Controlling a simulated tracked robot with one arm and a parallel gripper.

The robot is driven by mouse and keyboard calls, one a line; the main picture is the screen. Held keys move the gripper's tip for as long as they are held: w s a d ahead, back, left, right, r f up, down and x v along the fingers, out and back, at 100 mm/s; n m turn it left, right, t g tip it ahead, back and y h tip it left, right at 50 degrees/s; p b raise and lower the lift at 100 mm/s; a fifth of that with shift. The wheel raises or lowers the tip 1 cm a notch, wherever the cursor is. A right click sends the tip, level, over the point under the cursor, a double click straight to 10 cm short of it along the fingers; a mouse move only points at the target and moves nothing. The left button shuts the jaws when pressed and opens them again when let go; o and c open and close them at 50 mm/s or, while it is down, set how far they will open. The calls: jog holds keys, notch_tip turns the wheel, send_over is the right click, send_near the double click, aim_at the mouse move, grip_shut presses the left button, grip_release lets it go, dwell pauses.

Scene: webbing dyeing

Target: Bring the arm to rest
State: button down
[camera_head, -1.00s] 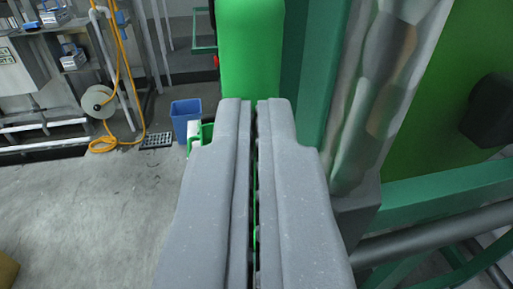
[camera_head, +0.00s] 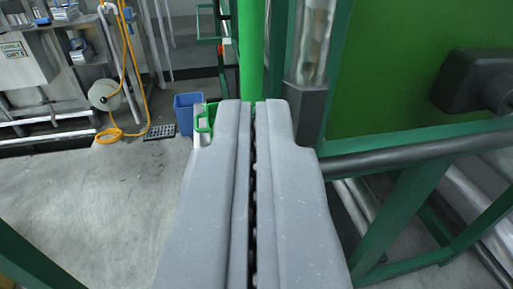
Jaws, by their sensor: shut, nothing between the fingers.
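My gripper (camera_head: 254,104) fills the lower middle of the view. Its two long grey fingers lie side by side with only a thin dark slit between them. It is shut and holds nothing. The fingers point forward, over the grey floor and toward a narrow bright green upright (camera_head: 249,45). They cover part of what lies below and behind them. No contact with anything around them can be seen.
Close on the right are a green panel (camera_head: 400,60), a dark handle-like part (camera_head: 475,80), a grey bar (camera_head: 420,152) and green frame beams (camera_head: 405,215). A blue bin (camera_head: 187,112), yellow hose (camera_head: 128,70) and metal bench stand back left. Floor (camera_head: 90,200) is open left.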

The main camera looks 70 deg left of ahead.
jog(key=w+d+r+m+t+h+b, duration=0.2)
jog(key=w+d+r+t+h+b, duration=0.15)
jog(key=w+d+r+t, duration=0.55)
jog(key=s+d+r+m+t+h+b, duration=0.2)
jog(key=d+r+m+t+h+b, duration=0.3)
jog(key=d+r+h, duration=0.6)
jog(key=s+d+r+m+h+b, duration=0.3)
jog(key=s+d+r+m+h, duration=0.1)
jog(key=s+d+m, duration=0.35)
jog(key=s+d+f+g+y+b, duration=0.1)
jog(key=s+f+g+b, duration=0.1)
jog(key=s, duration=0.8)
notch_tip(320, 180, down, 3)
jog(key=shift+d+r+g+b, duration=0.2)
jog(key=shift+g+b, duration=0.2)
jog(key=shift+g, duration=0.3)
jog(key=shift+s+m+y, duration=0.1)
jog(key=shift+m+y, duration=0.15)
